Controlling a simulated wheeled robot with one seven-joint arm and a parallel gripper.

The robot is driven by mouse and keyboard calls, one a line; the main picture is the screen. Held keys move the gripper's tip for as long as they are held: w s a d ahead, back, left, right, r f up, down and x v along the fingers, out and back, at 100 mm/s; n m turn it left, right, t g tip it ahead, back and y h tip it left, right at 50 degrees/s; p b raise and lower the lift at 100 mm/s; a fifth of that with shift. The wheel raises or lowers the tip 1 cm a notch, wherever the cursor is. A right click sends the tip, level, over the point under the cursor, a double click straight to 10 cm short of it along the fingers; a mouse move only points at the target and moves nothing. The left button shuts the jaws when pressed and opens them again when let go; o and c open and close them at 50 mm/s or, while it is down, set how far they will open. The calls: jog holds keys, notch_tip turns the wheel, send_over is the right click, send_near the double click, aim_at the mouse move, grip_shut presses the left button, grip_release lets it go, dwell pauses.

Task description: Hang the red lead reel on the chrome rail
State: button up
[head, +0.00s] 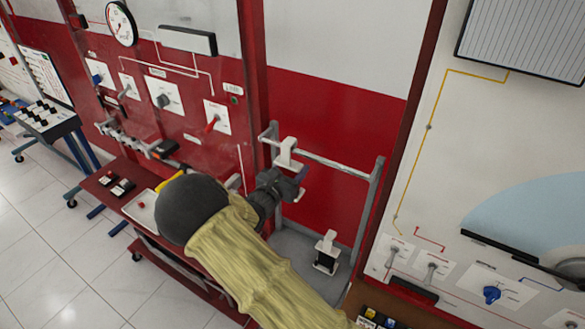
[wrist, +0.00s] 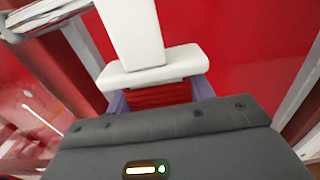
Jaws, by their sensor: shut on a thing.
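The red lead reel is a white frame with a hooked top and red winding; in the head view its white upper part (head: 286,153) shows at the left part of the chrome rail (head: 335,165). In the wrist view the white neck and crossbar (wrist: 150,68) stand above the red winding (wrist: 160,95). My gripper (head: 297,182) is shut on the reel, its purple fingers (wrist: 160,98) either side of the winding. The hook's top is out of the wrist view, and I cannot tell whether it bears on the rail. My gripper hides the reel's lower part in the head view.
A white reel with black winding (head: 327,253) is below the rail, over the grey base. Grey posts (head: 369,210) hold the rail ends. A red panel with valves (head: 165,97) and a red bench with a white tray (head: 133,207) are at left. The rail's right part is clear.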

jog(key=o, duration=1.1)
jog(key=shift+d, duration=0.1)
jog(key=shift+o, duration=0.2)
jog(key=shift+s, duration=0.15)
jog(key=shift+s+a+f, duration=0.1)
jog(key=shift+s+a, duration=0.05)
jog(key=shift+a, duration=0.25)
jog(key=b+v, duration=0.4)
jog(key=v, duration=1.2)
jog(key=shift+s, duration=0.4)
